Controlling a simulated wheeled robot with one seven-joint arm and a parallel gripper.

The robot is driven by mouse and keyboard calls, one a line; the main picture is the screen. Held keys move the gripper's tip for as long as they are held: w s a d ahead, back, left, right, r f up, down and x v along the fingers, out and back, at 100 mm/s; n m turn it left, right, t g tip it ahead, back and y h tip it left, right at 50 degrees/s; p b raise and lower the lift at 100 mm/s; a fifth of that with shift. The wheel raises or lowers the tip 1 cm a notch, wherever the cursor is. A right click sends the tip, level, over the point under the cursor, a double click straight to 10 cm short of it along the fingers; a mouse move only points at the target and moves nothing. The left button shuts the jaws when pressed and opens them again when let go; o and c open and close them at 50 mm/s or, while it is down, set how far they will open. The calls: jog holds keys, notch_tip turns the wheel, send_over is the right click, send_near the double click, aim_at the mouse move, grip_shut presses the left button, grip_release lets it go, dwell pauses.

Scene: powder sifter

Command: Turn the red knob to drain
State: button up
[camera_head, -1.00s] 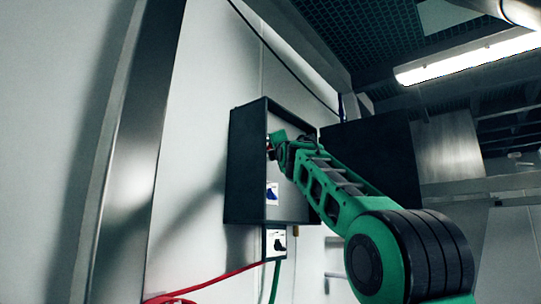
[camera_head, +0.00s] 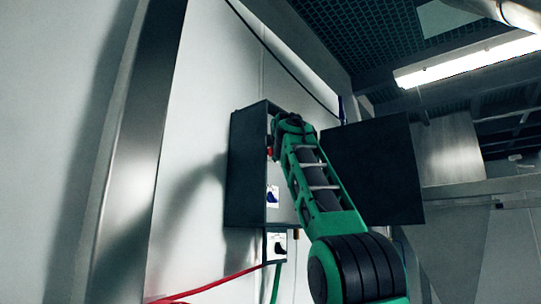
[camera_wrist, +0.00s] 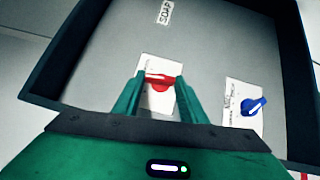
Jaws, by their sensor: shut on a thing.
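The red knob (camera_wrist: 159,84) sits on a white label plate inside the dark wall box, in the middle of the wrist view. My gripper (camera_wrist: 160,82) has its two green fingers on either side of the knob and is shut on it. The knob's red bar lies nearly crosswise between the fingertips. In the head view, only a small bit of the red knob (camera_head: 270,152) shows beside my gripper (camera_head: 273,140), and my arm hides part of the box panel.
A blue knob (camera_wrist: 254,105) is on its own label to the right in the wrist view. A "SOAP" label (camera_wrist: 165,12) is above. The dark box (camera_head: 243,170) has raised walls around the panel. A black knob (camera_head: 280,247) is below, near red and green hoses.

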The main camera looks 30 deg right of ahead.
jog(key=shift+d+r, duration=0.1)
dwell(0.5)
jog(key=o, duration=1.1)
jog(key=shift+d, duration=0.1)
jog(key=shift+c, duration=0.2)
jog(key=v, duration=1)
jog(key=shift+s, duration=0.3)
